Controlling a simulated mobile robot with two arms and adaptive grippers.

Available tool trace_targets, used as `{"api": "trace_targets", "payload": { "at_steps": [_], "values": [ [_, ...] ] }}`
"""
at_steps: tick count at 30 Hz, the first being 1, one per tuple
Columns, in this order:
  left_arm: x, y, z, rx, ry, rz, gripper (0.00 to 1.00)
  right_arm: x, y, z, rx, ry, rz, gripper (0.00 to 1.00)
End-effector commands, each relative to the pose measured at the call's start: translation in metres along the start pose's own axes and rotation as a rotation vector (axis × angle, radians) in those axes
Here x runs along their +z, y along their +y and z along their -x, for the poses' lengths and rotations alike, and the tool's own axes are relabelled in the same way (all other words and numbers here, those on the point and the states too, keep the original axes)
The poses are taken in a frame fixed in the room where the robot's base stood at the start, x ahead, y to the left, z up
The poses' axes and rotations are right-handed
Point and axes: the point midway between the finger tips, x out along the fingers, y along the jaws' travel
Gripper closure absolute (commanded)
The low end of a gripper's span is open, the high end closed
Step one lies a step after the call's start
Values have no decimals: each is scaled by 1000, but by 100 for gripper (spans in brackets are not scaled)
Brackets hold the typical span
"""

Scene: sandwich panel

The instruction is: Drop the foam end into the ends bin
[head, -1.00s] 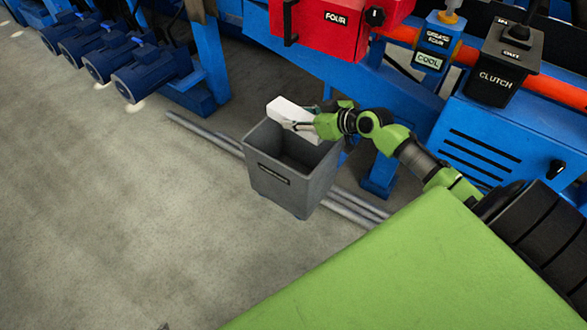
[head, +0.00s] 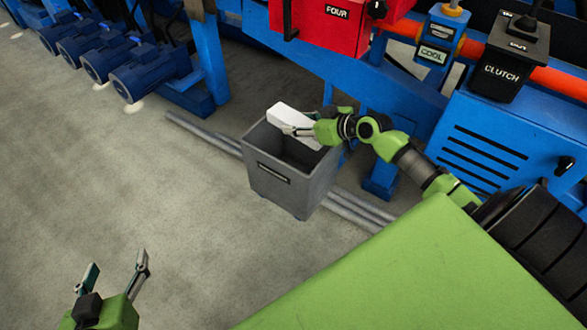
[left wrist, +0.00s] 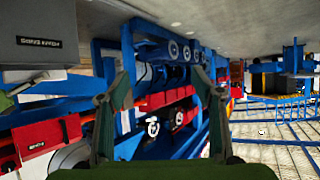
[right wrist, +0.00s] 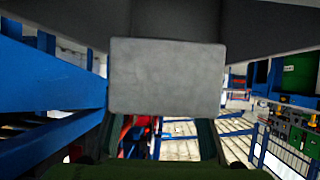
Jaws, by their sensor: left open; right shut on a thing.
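The foam end is a white block (head: 286,114) in the head view, held over the open mouth of the grey ends bin (head: 283,182). My right gripper (head: 302,131) is shut on the foam end at the bin's back right rim. In the right wrist view the foam end (right wrist: 166,76) shows as a pale grey block between the fingers, with grey bin walls behind it. My left gripper (head: 117,272) is open and empty, low at the left of the head view over the floor. The bin (left wrist: 38,45) also shows in the left wrist view.
A blue machine frame with a red box (head: 335,25) and a clutch box (head: 503,75) stands behind the bin. Grey rails (head: 350,205) lie on the floor beside and behind the bin. Several blue motors (head: 150,75) stand at the upper left. The floor at the left is clear.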

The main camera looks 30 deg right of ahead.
Motion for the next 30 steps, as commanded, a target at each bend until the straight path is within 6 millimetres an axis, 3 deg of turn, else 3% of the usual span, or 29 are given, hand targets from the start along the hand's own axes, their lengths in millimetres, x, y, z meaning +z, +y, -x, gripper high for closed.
{"api": "trace_targets", "payload": {
  "at_steps": [18,30],
  "values": [
    [-86,11,4,23,391,2,40,16,0,-9,1,0,0,80],
    [-100,13,10,27,457,3,40,18,0,-10,1,0,0,80]
  ]
}}
